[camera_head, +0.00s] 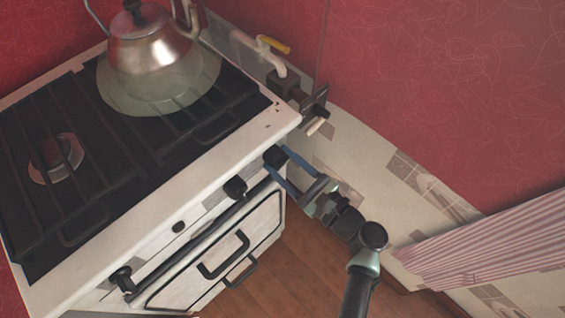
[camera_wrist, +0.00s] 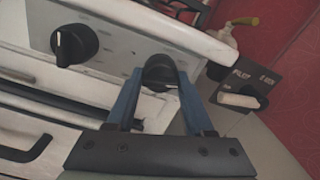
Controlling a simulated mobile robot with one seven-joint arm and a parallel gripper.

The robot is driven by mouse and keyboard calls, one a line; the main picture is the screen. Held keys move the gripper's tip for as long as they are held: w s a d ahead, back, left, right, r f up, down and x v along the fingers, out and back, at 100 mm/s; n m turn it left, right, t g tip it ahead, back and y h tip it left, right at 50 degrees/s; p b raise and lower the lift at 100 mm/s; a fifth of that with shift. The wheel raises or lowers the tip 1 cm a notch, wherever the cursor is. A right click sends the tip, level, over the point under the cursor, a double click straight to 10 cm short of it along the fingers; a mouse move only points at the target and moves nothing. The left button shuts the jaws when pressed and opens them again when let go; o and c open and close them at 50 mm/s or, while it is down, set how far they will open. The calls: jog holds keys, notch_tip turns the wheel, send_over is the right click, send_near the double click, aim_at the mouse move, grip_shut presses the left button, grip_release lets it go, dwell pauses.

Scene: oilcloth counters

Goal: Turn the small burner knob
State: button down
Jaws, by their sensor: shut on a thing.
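The stove's front panel carries several black knobs. The knob nearest the right end (camera_head: 275,156) sits between my gripper's two blue fingers. It also shows in the wrist view (camera_wrist: 160,71), black and round, with a finger on each side. My gripper (camera_head: 282,166) is shut on this knob, and in the wrist view the fingertips (camera_wrist: 161,84) partly hide its sides. Another black knob (camera_head: 235,187), with a white mark seen in the wrist view (camera_wrist: 74,45), stands free to the left. I cannot read any label telling which burner the held knob serves.
A metal kettle (camera_head: 149,40) stands on the stove's back burner. A bare burner (camera_head: 56,158) shows at left. The oven handle (camera_head: 198,247) runs below the knobs. A wall valve (camera_head: 312,106) with a pale lever is close right of the stove. A striped cloth (camera_head: 490,245) is at right.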

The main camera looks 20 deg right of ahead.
jog(key=n+b, duration=0.1)
jog(key=n, duration=0.1)
jog(key=n+b, duration=0.1)
jog(key=shift+f+n, duration=0.2)
jog(key=shift+n, duration=0.2)
jog(key=n+b, duration=0.2)
jog(key=n, duration=0.1)
jog(key=shift+n, duration=0.3)
jog(key=n+b, duration=0.4)
jog(key=n, duration=0.1)
jog(key=shift+d+r+n+b, duration=0.1)
jog(key=shift+r+n+b, duration=0.1)
jog(key=shift+n+b, duration=0.75)
jog(key=shift+n, duration=0.35)
jog(key=shift+c, duration=1.4)
grip_release()
jog(key=shift+r, duration=0.1)
jog(key=shift+r, duration=0.2)
